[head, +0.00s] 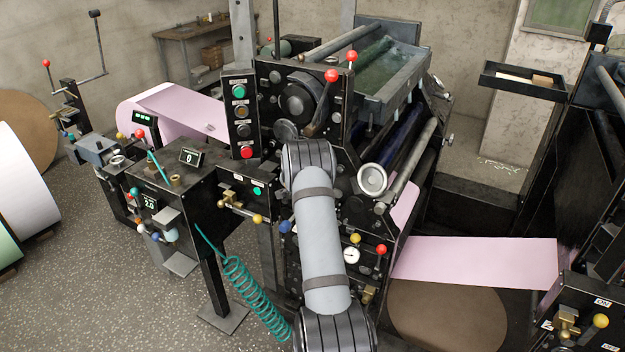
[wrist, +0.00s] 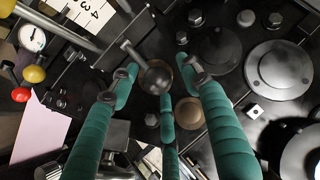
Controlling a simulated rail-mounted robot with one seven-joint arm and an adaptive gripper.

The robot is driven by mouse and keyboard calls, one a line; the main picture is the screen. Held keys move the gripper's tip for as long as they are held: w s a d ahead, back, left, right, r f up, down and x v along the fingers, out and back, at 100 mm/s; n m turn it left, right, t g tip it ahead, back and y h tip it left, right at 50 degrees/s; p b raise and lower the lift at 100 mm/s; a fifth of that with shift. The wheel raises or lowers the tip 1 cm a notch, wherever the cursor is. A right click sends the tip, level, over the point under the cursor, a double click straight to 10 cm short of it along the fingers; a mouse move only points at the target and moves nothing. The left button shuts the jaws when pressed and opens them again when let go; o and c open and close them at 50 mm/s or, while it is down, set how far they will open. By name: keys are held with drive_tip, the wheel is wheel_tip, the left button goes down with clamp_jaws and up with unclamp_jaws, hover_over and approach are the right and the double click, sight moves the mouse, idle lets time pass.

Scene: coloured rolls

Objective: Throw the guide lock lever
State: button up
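In the wrist view, a short metal lever with a round dark knob (wrist: 156,78) stands out from a black machine plate. Its thin stem runs up and left from the knob. No label on it can be read, so I cannot confirm that it is the guide lock lever. My gripper (wrist: 160,88) has three teal fingers spread apart around the knob, one at each side and one below. They look open, with gaps to the knob; whether any finger touches it is unclear. In the head view my arm hides the gripper and this lever.
The pressure gauge (head: 351,256), a yellow knob (head: 355,239) and a red knob (head: 381,249) sit right of my forearm. Bolts and a round metal cover (wrist: 278,70) are close to my fingers. The pink web (head: 480,262) runs right. A teal coiled hose (head: 255,295) hangs at left.

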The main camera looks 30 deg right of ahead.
drive_tip(key=v, duration=1.2)
idle(0.3)
drive_tip(key=x, duration=1.2)
drive_tip(key=shift+f, duration=0.15)
drive_tip(key=shift+a, duration=0.1)
drive_tip(key=shift+a, duration=0.1)
